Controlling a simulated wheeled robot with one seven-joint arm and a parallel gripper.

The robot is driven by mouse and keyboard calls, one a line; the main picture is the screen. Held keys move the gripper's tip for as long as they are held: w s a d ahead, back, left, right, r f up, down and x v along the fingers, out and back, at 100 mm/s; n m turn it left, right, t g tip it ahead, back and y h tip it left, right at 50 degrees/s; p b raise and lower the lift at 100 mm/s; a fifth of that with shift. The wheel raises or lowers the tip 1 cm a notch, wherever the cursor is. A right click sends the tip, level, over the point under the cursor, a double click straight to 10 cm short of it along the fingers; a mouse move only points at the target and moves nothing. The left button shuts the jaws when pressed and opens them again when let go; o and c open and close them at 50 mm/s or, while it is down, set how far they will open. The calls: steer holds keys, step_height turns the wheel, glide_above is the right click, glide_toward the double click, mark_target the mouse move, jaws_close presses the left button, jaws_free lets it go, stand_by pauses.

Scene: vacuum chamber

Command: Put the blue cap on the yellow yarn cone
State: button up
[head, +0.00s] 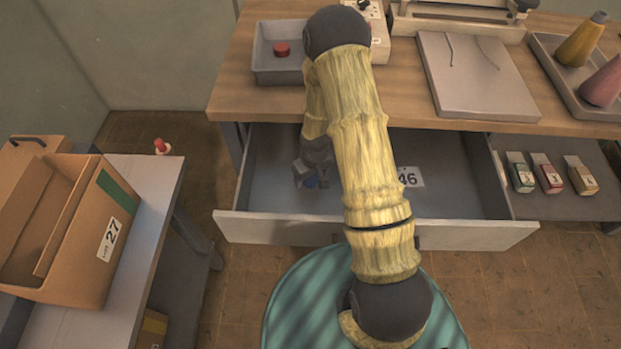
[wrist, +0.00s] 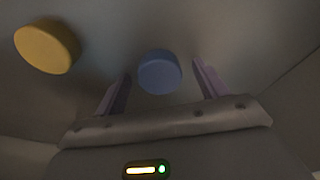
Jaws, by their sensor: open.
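The blue cap (wrist: 160,72) lies on the drawer floor, seen in the wrist view between my gripper's two fingers (wrist: 161,80), with space on both sides. In the head view, a bit of the blue cap (head: 311,183) shows by my gripper (head: 316,180), which reaches down into the open drawer. My gripper is open and holds nothing. The yellow yarn cone (head: 578,45) stands in a grey tray on the right of the worktop, a grey-blue tip at its top.
A yellow cap (wrist: 47,48) lies left of the blue one. The open drawer's front (head: 270,228) and side walls surround my gripper. A pink cone (head: 603,84) shares the tray (head: 560,83). A grey bin (head: 262,66) with a red cap (head: 282,48) stands on the worktop.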

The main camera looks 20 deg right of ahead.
mark_target(311, 178)
steer(key=c, duration=1)
steer(key=shift+r, duration=0.15)
step_height(311, 178, up, 10)
steer(key=shift+f+p, duration=0.1)
steer(key=shift+p, duration=0.2)
